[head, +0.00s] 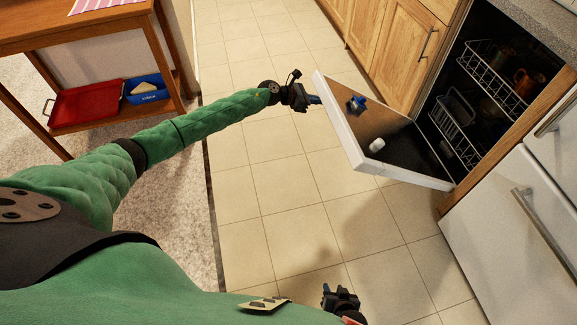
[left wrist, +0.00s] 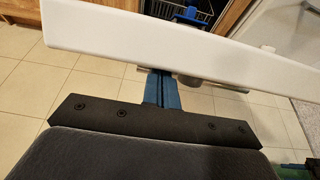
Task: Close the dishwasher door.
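The dishwasher door (head: 345,135) hangs partly open from the lower front of the dishwasher (head: 480,95), its white edge toward me and its dark inner face up. My left gripper (head: 315,99) is at the door's far left corner, on its outer side. In the left wrist view the blue fingers (left wrist: 162,90) are together with no gap, and their tips are hidden behind the white door edge (left wrist: 150,45). I cannot tell whether they touch it. My right gripper (head: 341,298) is low at the bottom of the head view, away from the door; its fingers are unclear.
Racks (head: 490,80) with mugs sit inside the dishwasher. Wooden cabinets (head: 385,45) stand beyond it and a white fridge (head: 520,215) on the near side. A wooden cart (head: 100,35) with a red tray (head: 90,103) is at left. The tiled floor (head: 290,190) is clear.

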